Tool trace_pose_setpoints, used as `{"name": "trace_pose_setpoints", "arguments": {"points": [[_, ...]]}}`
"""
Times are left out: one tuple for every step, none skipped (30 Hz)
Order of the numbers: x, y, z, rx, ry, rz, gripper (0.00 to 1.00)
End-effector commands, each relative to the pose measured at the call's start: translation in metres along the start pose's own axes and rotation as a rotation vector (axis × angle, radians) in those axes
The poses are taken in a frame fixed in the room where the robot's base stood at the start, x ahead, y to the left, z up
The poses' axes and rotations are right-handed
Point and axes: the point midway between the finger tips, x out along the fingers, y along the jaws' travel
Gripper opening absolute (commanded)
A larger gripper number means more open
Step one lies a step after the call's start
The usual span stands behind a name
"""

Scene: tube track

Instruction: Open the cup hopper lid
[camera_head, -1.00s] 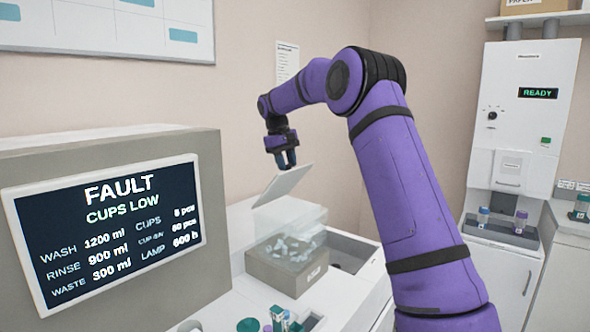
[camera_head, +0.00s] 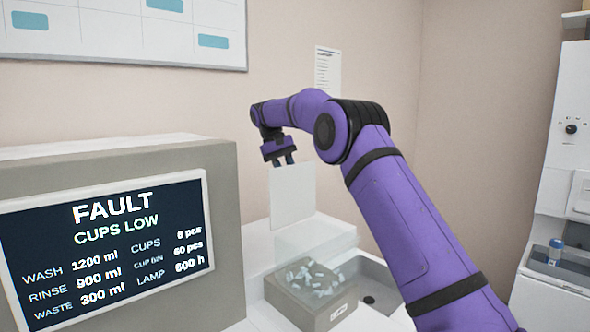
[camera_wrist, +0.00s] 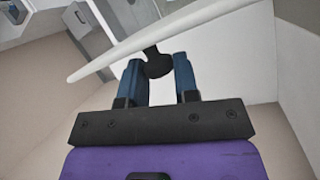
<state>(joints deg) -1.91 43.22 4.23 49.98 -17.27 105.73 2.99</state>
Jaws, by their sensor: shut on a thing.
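The cup hopper lid (camera_head: 293,198) is a pale flat panel standing nearly upright above the hopper in the head view. It also shows in the wrist view as a white panel (camera_wrist: 207,28) with a dark knob (camera_wrist: 157,66) on it. The cup hopper (camera_head: 316,293) is a brown-grey box with clear upper walls and many small pale cups inside. My gripper (camera_head: 280,162) is at the lid's top edge. In the wrist view its blue fingers (camera_wrist: 159,78) stand either side of the knob and are shut on it.
A grey analyser with a screen (camera_head: 118,245) reading "FAULT, CUPS LOW" stands at the left. A sink-like recess (camera_head: 372,290) lies right of the hopper. A white dispenser unit (camera_head: 570,150) stands at the far right. The wall is behind my arm.

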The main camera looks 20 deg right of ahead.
Motion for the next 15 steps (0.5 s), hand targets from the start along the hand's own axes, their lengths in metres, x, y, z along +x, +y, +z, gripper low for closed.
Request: {"name": "trace_pose_setpoints", "arguments": {"points": [[0.0048, -0.0114, -0.0034, -0.017, -0.022, -0.001, 0.0], [0.0043, -0.0125, -0.0037, -0.017, -0.028, 0.001, 0.0], [0.0043, -0.0137, -0.0045, -0.019, -0.035, 0.004, 0.0], [0.0044, -0.0146, -0.0049, -0.02, -0.04, 0.005, 0.0], [0.0044, -0.0152, -0.0052, -0.02, -0.044, 0.007, 0.0], [0.0042, -0.0159, -0.0056, -0.021, -0.048, 0.008, 0.0], [0.0042, -0.0163, -0.0058, -0.021, -0.05, 0.009, 0.0], [0.0042, -0.0166, -0.006, -0.022, -0.052, 0.009, 0.0], [0.0042, -0.0169, -0.0061, -0.022, -0.054, 0.01, 0.0], [0.0042, -0.0171, -0.0062, -0.022, -0.055, 0.01, 0.0], [0.0042, -0.0173, -0.0062, -0.023, -0.056, 0.011, 0.0], [0.0043, -0.0174, -0.0062, -0.023, -0.057, 0.011, 0.0], [0.0043, -0.0175, -0.0062, -0.023, -0.057, 0.011, 0.0], [0.0043, -0.0175, -0.0062, -0.023, -0.057, 0.011, 0.0], [0.0044, -0.0176, -0.0062, -0.023, -0.057, 0.011, 0.0]]}}
